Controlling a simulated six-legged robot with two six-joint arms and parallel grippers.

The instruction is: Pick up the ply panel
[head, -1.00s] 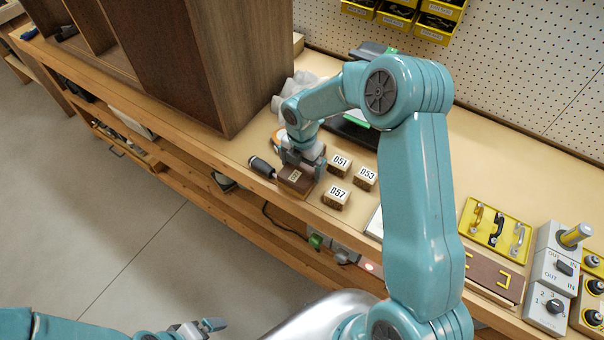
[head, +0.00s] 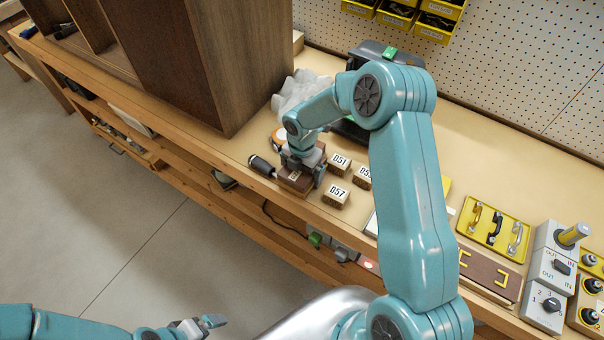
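I cannot single out the ply panel for certain. My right gripper (head: 301,174) points down over a dark brown labelled block (head: 293,181) near the bench's front edge. Its fingers are wide apart, at or beside the block. Whether they press on it cannot be told, and the gripper hides part of the block. Light-topped blocks marked D51 (head: 338,163) and D57 (head: 336,196) stand just to the right.
A tall brown cabinet (head: 245,70) stands left of the blocks. A black-handled tool (head: 261,166) lies beside the brown block. A yellow tray of handles (head: 494,229), a brown panel with yellow pulls (head: 490,274) and grey switch boxes (head: 548,285) are at right.

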